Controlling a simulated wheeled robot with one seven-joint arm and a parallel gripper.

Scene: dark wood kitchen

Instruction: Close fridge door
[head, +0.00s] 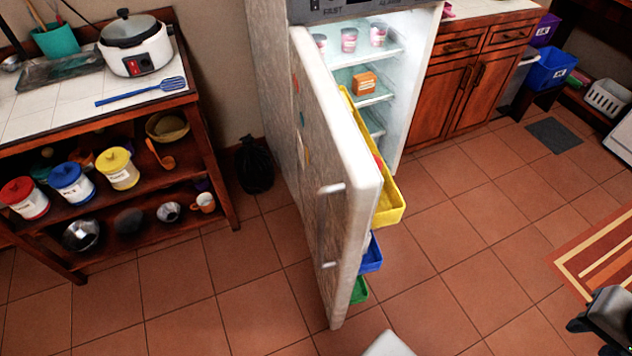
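The fridge door (322,187) stands wide open in the head view, swung out toward me from its hinge side at the left of the fridge (415,82). Its outer face is on the left, with light handles (331,188) near the free edge. Yellow, blue and green bins (390,212) hang on its inner side. The lit fridge inside shows shelves with small cups and an orange box (364,83). My gripper (606,325) is at the lower right corner, partly cut off and apart from the door; its finger opening is not clear.
A wooden shelf table (205,165) with a cooker, canisters and bowls stands at the left. A black bag (254,166) lies between it and the fridge. Tiled floor right of the door is clear, with a striped rug (590,262).

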